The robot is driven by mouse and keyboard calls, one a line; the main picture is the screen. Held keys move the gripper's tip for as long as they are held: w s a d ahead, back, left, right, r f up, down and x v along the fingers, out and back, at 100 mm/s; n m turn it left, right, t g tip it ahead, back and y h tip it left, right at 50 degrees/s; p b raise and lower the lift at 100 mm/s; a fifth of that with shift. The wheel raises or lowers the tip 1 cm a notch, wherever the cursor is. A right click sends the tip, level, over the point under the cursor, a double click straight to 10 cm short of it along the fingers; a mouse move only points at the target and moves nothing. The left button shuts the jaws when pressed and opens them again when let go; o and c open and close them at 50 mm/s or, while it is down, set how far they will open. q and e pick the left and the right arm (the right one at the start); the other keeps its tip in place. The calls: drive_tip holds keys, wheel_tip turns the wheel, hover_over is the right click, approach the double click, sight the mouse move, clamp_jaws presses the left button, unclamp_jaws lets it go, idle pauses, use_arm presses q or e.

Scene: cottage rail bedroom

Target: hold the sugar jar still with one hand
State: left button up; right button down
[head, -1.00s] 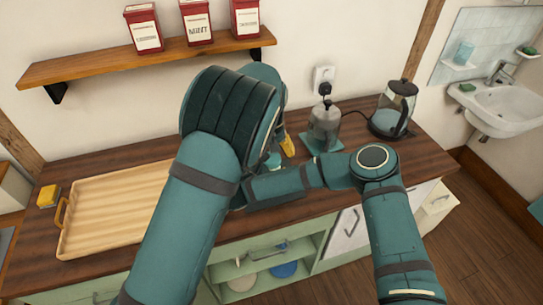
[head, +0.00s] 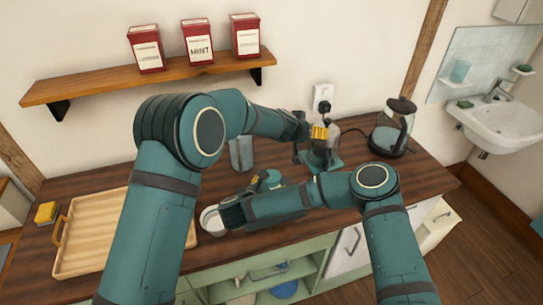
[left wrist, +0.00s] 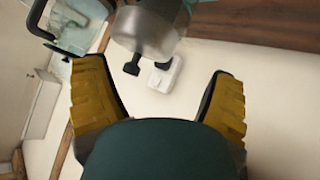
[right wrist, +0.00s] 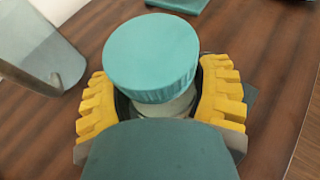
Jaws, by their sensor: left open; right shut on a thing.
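The sugar jar, with a ribbed teal lid, shows in the right wrist view (right wrist: 152,58) and in the head view (head: 271,179) on the counter. My right gripper (right wrist: 160,103) is shut on the jar's pale body below the lid; in the head view my forearm and hand partly hide it. My left gripper (head: 318,132) is open in front of the grey grinder-like canister (head: 322,156) beside the wall socket. In the left wrist view the open yellow fingers (left wrist: 158,98) have bare wall between them, with the canister (left wrist: 150,30) beyond.
A glass container (head: 242,153) stands close behind the jar. A glass kettle (head: 390,130) is at the right. A shelf (head: 110,88) with red tins hangs above.

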use_arm(q)
drive_tip(key=w+a+n+t+y, duration=0.2)
drive_tip(key=a+y, duration=0.1)
drive_tip(key=a, duration=0.1)
drive_tip(key=r+m+g+y, duration=0.1)
drive_tip(key=m+g+y, duration=0.25)
drive_tip(key=g, duration=0.65)
hover_over(272, 176)
drive_tip(key=shift+w+a+r+h, duration=0.1)
drive_tip(key=shift+w+h, duration=0.05)
drive_tip(key=shift+h, duration=0.1)
drive_tip(key=shift+s+m, duration=0.2)
drive_tip(key=shift+m, duration=0.05)
drive_tip(key=shift+f, duration=3.9)
drive_tip(key=c, duration=1.3)
